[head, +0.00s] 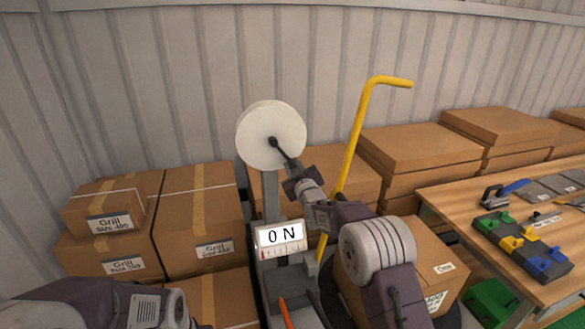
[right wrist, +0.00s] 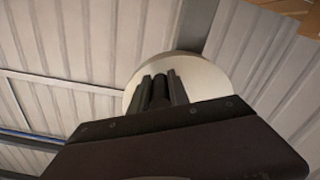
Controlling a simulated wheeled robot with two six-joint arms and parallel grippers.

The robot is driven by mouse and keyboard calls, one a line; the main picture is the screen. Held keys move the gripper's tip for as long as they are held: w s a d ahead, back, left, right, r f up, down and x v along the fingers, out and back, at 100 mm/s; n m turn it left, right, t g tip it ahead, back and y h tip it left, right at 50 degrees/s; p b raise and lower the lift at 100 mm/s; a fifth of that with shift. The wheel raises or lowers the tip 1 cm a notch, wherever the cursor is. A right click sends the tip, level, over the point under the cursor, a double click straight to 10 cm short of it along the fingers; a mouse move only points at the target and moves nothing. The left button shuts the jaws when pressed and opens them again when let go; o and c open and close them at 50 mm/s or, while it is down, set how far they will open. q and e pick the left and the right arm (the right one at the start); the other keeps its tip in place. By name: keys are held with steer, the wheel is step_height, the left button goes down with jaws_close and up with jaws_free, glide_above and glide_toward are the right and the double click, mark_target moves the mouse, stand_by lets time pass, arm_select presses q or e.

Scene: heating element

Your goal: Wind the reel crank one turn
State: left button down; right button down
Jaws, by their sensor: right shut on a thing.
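The reel (head: 262,128) is a white round disc on a grey post (head: 271,195), upright in front of the corrugated wall. Its dark crank (head: 281,150) runs from the disc's hub down and to the right. My right gripper (head: 293,172) is shut on the crank's handle, at the lower right of the disc. In the right wrist view the dark handle (right wrist: 160,88) sits between the two fingers, with the white reel (right wrist: 195,72) behind. A display (head: 281,236) below the reel reads "0 N". My left arm shows at the bottom left; its gripper's fingers are not visible.
Labelled cardboard boxes (head: 196,210) stand to the left, with more stacks (head: 420,145) at the back right. A yellow bent pole (head: 352,140) rises just right of the reel. A wooden table (head: 450,205) with coloured clamps stands at the right.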

steer(key=c, duration=1.5)
jaws_free()
steer(key=shift+r, duration=0.15)
steer(key=shift+c, duration=0.2)
steer(key=shift+o, duration=1.4)
steer(key=shift+s, duration=0.25)
steer(key=shift+s+d+b, duration=0.1)
steer(key=shift+s+b, duration=0.25)
steer(key=shift+b, duration=0.05)
steer(key=s+d+b, duration=0.1)
steer(key=s+b, duration=0.2)
steer(key=s, duration=0.5)
steer(key=shift+d, duration=0.3)
